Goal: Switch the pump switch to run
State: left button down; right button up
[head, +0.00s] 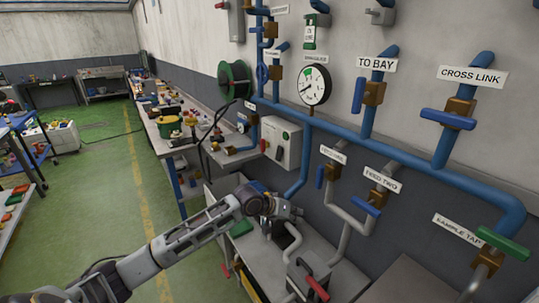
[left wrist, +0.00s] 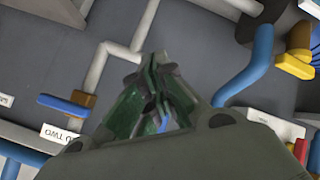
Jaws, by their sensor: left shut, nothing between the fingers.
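A pale grey switch box (head: 281,143) is on the wall in the middle of the head view, with a dark handle (head: 279,148) and a red part at its left edge. I take it to be the pump switch; its label and position marks cannot be read. My left gripper (head: 294,211) is below this box, apart from it, near the grey pipes. In the left wrist view the fingers of my left gripper (left wrist: 157,62) are together with nothing held. A white box with red parts (left wrist: 288,130) shows there at the right, partly hidden by the gripper body. My right gripper is out of view.
Blue pipes (head: 340,128) with several valve handles run along the wall, and a gauge (head: 314,85) is above the box. A cluttered workbench (head: 160,141) stands left. The green floor (head: 105,205) is open.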

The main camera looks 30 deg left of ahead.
aim_at(280, 149)
jog(key=i+j+z, duration=0.1)
jog(key=j, duration=0.35)
jog(key=i+j, duration=0.15)
jog(key=j, duration=0.3)
jog(key=i+j+z, duration=0.15)
jog(key=j, duration=0.35)
jog(key=i+j, duration=0.1)
jog(key=j, duration=0.35)
jog(key=z, duration=0.05)
